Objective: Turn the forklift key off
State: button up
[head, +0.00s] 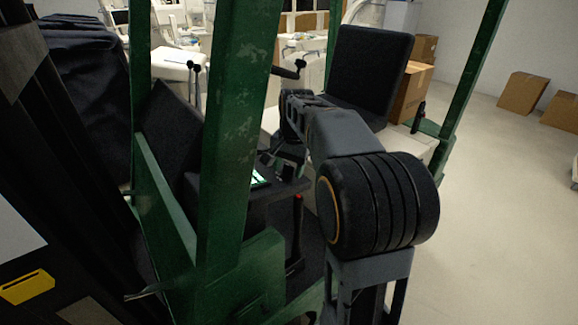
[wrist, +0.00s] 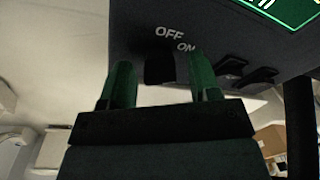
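The forklift's dark dash panel (wrist: 215,25) shows in the wrist view with white OFF and ON labels. Below the labels is a small black block, which looks like the key (wrist: 160,72). My gripper (wrist: 161,62) has two green fingers, one on each side of the key in the picture. Gaps show between the key and both fingers, so the gripper looks open. I cannot tell how deep the fingers reach around the key. In the head view my gripper (head: 274,158) is small and dark beside the panel, and the key is hidden there.
Two dark levers (wrist: 245,75) and a green-lit display (wrist: 290,10) are right of the labels. The forklift's green post (head: 235,120), black seat (head: 368,65) and red-tipped lever (head: 298,215) stand near my arm. Open floor (head: 490,200) lies to the right.

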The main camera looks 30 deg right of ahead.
jog(key=c, duration=0.9)
jog(key=n, duration=0.3)
jog(key=n+y+b, duration=0.1)
jog(key=n, duration=0.2)
jog(key=shift+t, duration=0.3)
jog(key=n+y+b, duration=0.1)
jog(key=n, duration=0.4)
jog(key=shift+n, duration=0.3)
jog(key=o, duration=0.9)
jog(key=shift+o, duration=0.2)
